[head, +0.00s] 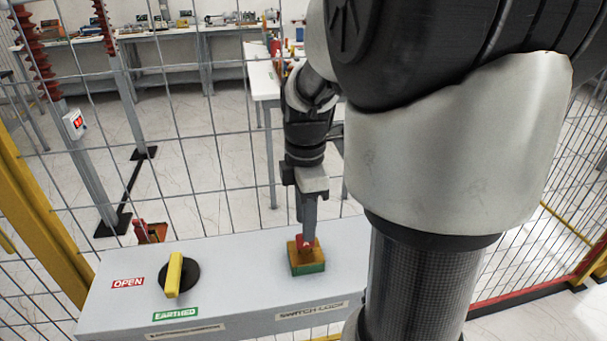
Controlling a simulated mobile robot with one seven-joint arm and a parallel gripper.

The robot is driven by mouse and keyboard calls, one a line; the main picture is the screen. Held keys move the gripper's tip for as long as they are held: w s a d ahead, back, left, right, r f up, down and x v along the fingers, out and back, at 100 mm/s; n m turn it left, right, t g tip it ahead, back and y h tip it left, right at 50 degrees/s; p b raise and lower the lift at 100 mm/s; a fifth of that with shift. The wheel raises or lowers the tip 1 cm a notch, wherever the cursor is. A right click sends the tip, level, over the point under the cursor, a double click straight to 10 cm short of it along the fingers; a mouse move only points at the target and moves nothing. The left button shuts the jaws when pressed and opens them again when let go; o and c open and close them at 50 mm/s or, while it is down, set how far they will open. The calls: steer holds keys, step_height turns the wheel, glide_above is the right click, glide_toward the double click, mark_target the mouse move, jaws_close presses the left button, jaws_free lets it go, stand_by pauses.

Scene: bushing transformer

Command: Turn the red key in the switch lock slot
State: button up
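The red key (303,242) stands in the switch lock (308,262), a brass-yellow block with a green lower face on top of the grey box. Only a small part of the key shows. My gripper (309,232) points down right over the lock, with its fingertips at the key, and partly covers it. The fingers overlap in this view, so I cannot tell whether they are closed on the key. The key's exact turn angle in the slot is hidden.
The grey box (235,250) also carries a yellow-handled rotary switch (174,275) between the OPEN (128,283) and EARTHED (176,314) labels. A wire mesh fence (190,150) stands just behind the box. Workbenches (160,33) lie beyond it. My arm blocks the right side.

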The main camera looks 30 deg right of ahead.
step_height(320, 180, up, 12)
steer(key=r+p, duration=0.1)
steer(key=p, duration=0.1)
steer(key=s+a+r+m+t+p, duration=0.5)
steer(key=s+a+m, duration=0.5)
steer(key=m, duration=0.5)
steer(key=shift+s+a+r+t+p, duration=0.15)
steer(key=shift+a+r+t+p, duration=0.3)
steer(key=shift+p, duration=0.3)
steer(key=shift+d+m, duration=0.25)
steer(key=shift+m, duration=0.05)
